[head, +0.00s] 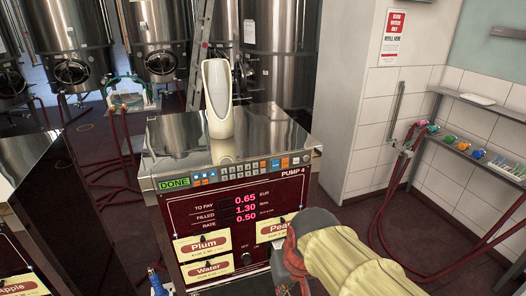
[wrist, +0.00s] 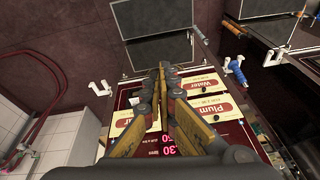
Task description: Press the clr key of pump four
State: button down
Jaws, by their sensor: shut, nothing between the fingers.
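Pump four (head: 215,230) stands in the middle of the head view, marked PUMP 4. A strip of small keys (head: 240,170) in blue, grey and orange runs along the top of its dark red front. The key lettering is too small to read, so I cannot tell which is clr. A green display at its left end reads DONE. My gripper (wrist: 164,75) is shut and empty, in front of the pump's product labels in the wrist view. In the head view my gripper and arm cover the lower right of the front, below the keys.
A white scoop-like vessel (head: 218,98) stands on the pump's steel top. The Plum label (head: 202,245) and Water label (head: 208,269) are on the front. Another dark pump (head: 45,205) is at the left. Red hoses lie on the floor; a wall shelf (head: 480,105) is at the right.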

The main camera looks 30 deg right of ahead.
aim_at(263, 164)
jog(key=w+d+r+m+t+y+p, duration=0.1)
jog(key=w+d+r+m+t+p, duration=0.1)
jog(key=m, duration=0.8)
jog(key=w+d+r+m+t+y+p, duration=0.2)
jog(key=w+d+r+m+p, duration=0.3)
jog(key=w+m, duration=0.4)
jog(key=w+d+r+m+t+y+p, duration=0.2)
jog(key=w+d+r+m+t+p, duration=0.2)
jog(key=m, duration=0.6)
jog(key=shift+w+d+r+m+p, duration=0.35)
jog(key=shift+w+p, duration=0.4)
jog(key=shift+w, duration=0.5)
jog(key=shift+w+f, duration=0.1)
jog(key=shift+w+d, duration=0.3)
jog(key=shift+w, duration=1.1)
jog(key=shift+w+d, duration=0.35)
jog(key=shift+w, duration=1.05)
jog(key=shift+w+d, duration=0.3)
jog(key=shift+w, duration=1.1)
jog(key=shift+w, duration=0.1)
jog(key=shift+w+d, duration=0.15)
jog(key=shift+w, duration=0.15)
